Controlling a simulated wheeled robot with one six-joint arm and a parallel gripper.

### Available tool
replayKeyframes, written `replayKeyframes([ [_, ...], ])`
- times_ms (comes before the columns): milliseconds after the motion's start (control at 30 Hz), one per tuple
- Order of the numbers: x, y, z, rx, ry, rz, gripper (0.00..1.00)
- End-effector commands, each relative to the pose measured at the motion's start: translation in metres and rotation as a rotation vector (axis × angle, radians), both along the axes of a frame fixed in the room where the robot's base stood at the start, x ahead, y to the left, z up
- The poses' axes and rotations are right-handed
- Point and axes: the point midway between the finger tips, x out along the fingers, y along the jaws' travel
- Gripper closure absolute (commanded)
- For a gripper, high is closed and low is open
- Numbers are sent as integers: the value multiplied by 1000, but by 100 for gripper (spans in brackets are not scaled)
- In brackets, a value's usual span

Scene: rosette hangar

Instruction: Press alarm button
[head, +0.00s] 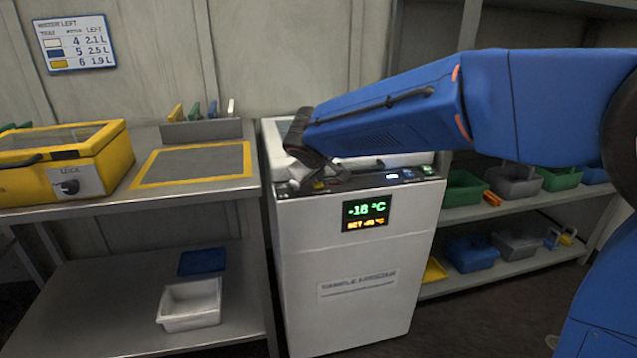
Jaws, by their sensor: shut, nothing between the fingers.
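The white sample freezer (345,270) stands in the middle of the head view, with a dark control strip along its top front edge. My gripper (303,172) is shut and empty, low over the strip's left end near the yellow button. I cannot tell whether it touches; my arm hides part of the freezer top.
A display (366,213) on the freezer front reads -18 °C. A bench (110,200) with a yellow box (62,165) stands at left, a white tray (190,304) on its lower shelf. Shelves with bins (515,182) stand at right, close to the freezer.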

Motion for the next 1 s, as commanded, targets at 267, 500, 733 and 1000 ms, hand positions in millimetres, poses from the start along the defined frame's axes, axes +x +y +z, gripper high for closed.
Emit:
replayKeyframes([
  [267, 0, 0, 0, 0, 1, -1, 100],
  [500, 0, 0, 0, 0, 1, -1, 100],
  [733, 0, 0, 0, 0, 1, -1, 100],
  [1000, 0, 0, 8, -2, 0, 0, 100],
])
